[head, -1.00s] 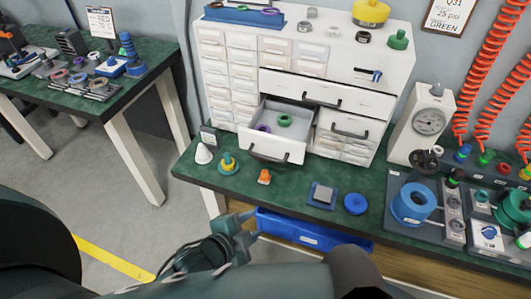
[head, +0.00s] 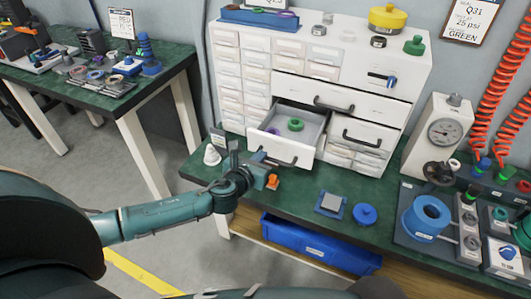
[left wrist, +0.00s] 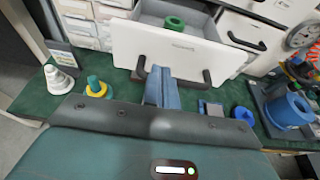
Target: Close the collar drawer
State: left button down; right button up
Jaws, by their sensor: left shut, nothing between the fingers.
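The collar drawer (head: 306,153) is a white drawer pulled out of the white cabinet (head: 345,60). A green collar (head: 295,124) lies inside it, with a purple ring (head: 273,131) near its left side. In the left wrist view the drawer front (left wrist: 180,46) and its dark handle (left wrist: 206,78) are just beyond my fingers. My left gripper (head: 268,172) is shut and empty, just in front of the drawer front; its blue fingers show in the left wrist view (left wrist: 161,86). I cannot tell whether they touch the drawer. My right gripper is out of view.
On the green bench, a white cone (head: 212,156) stands left of my gripper, and an orange part (head: 273,182) is partly hidden beside it. A grey-and-blue block (head: 331,203) and a blue disc (head: 365,214) lie to the right. A blue bin (head: 318,244) is below the bench top.

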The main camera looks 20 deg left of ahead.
aim_at(270, 147)
pick_arm(q)
jog(key=x, duration=0.3)
jog(key=shift+w+f, duration=0.1)
jog(key=shift+w, duration=0.15)
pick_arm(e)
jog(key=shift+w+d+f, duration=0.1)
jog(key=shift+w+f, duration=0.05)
pick_arm(q)
jog(key=shift+w, duration=0.15)
